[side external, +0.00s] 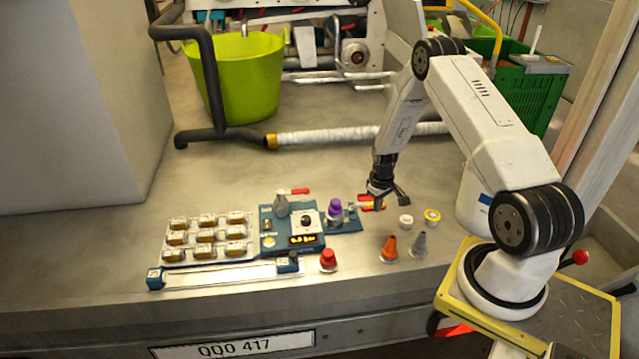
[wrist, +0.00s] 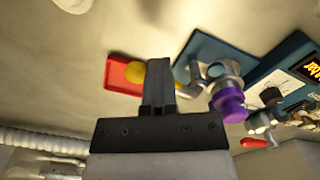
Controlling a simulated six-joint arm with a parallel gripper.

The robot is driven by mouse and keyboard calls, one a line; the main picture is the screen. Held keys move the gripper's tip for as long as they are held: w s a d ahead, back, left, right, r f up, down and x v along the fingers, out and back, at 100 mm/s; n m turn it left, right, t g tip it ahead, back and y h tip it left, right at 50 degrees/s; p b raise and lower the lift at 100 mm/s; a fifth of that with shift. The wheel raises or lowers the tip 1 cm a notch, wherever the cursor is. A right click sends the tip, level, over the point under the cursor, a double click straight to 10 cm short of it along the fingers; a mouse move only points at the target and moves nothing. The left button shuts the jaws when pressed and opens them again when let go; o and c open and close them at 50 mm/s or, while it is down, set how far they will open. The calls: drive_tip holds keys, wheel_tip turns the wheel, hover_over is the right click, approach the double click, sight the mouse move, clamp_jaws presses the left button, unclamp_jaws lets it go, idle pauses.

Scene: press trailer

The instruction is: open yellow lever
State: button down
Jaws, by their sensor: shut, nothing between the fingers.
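My gripper (side external: 386,197) is shut and empty, low over the bench just right of the valve with the purple cap (side external: 334,209). In the wrist view the closed fingers (wrist: 158,68) stand in front of a yellow rounded part (wrist: 133,74) on a red piece (wrist: 117,75); the fingers hide part of it. A silver-grey valve body (wrist: 213,72) with the purple cap (wrist: 229,104) is right of the fingers on a blue plate. A yellow and red part (side external: 368,203) also shows beside the gripper in the side view. Whether the fingers touch it, I cannot tell.
A blue panel (side external: 268,242) with a gauge and a red-handled valve (side external: 294,192) stands left. A tray of several yellow pieces (side external: 168,226) is further left. Cones (side external: 389,249) and small caps (side external: 405,221) stand to the right.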

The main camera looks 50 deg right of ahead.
drive_tip(key=shift+d, duration=0.1)
drive_tip(key=shift+w+d, duration=0.25)
drive_tip(key=shift+d, duration=0.05)
drive_tip(key=shift+s+a, duration=0.3)
drive_tip(key=shift+a, duration=0.05)
idle(0.4)
wheel_tip(320, 180, up, 10)
idle(1.1)
